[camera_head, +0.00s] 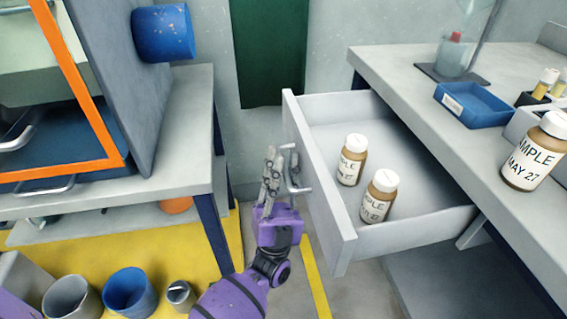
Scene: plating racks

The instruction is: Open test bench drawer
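The test bench drawer (335,222) is pulled out from under the bench on the right. Its interior shows, with two brown sample bottles with white caps, a rear one (350,160) and a front one (379,196), standing inside. The drawer's bar handle (294,170) is on its front panel, facing left. My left gripper (271,162), grey-fingered on a purple arm, is right at the handle. Its fingers overlap the handle closely in the picture, so I cannot tell whether they grip it or are just beside it. My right gripper is not in view.
The test bench (400,75) bears a blue tray (473,104), a beaker (455,55) and a large sample bottle (534,153). A left bench (190,115) holds an orange-framed machine. Bins, including a blue one (130,292), stand on the floor. A floor gap separates the benches.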

